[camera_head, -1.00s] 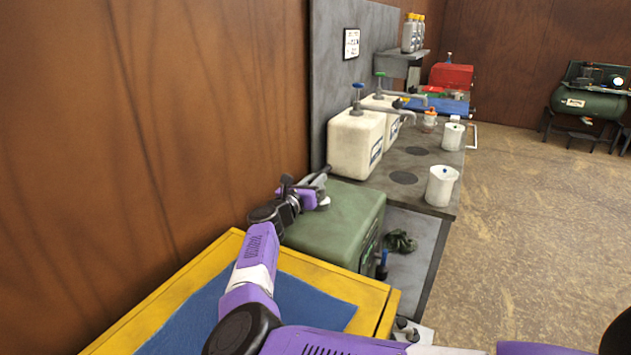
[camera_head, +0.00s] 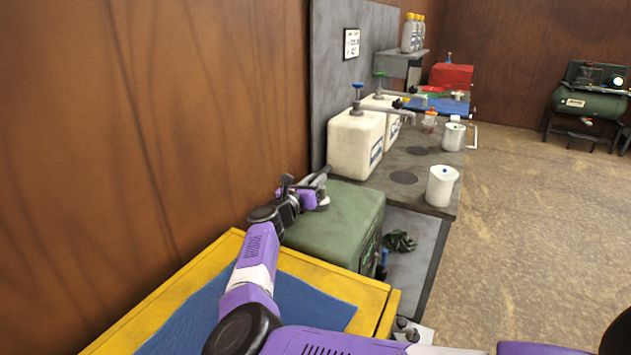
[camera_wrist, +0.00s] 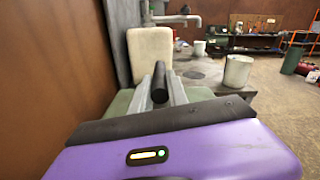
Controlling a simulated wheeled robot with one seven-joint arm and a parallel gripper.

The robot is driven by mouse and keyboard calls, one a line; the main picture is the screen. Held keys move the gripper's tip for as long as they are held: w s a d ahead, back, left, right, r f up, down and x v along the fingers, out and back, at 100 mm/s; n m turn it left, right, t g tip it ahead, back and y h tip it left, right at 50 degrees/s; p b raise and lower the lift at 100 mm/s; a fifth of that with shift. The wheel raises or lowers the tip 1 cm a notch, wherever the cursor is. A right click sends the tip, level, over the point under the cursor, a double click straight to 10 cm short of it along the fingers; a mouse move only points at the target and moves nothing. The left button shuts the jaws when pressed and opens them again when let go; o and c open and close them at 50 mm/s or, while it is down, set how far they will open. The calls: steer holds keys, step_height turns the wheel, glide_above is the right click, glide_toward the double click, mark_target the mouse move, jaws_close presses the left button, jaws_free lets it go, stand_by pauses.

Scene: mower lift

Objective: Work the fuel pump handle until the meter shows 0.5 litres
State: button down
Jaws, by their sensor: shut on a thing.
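A green tank (camera_head: 341,227) stands at the near end of the grey bench. My gripper (camera_head: 316,190) is over its top, close to the wooden wall. In the wrist view my gripper's two grey fingers (camera_wrist: 160,88) are shut on a black cylindrical grip (camera_wrist: 159,82), which looks like the pump handle. The rest of the pump is mostly hidden behind my gripper and wrist. I cannot make out a meter reading in either view.
White canisters with taps (camera_head: 354,142) stand behind the green tank. White jugs (camera_head: 441,186) stand near the bench's right edge (camera_head: 432,211). A yellow-framed surface with a blue mat (camera_head: 300,300) lies under my arm. The floor to the right is open.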

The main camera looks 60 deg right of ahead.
step_height(320, 180, up, 11)
steer(key=p, duration=0.3)
steer(key=shift+f, duration=0.15)
steer(key=shift+w, duration=0.1)
steer(key=c, duration=1.4)
jaws_free()
steer(key=shift+c, duration=0.2)
steer(key=shift+o, duration=0.7)
steer(key=shift+f, duration=0.1)
steer(key=a+b, duration=0.1)
steer(key=a, duration=0.7)
steer(key=shift+s, duration=0.4)
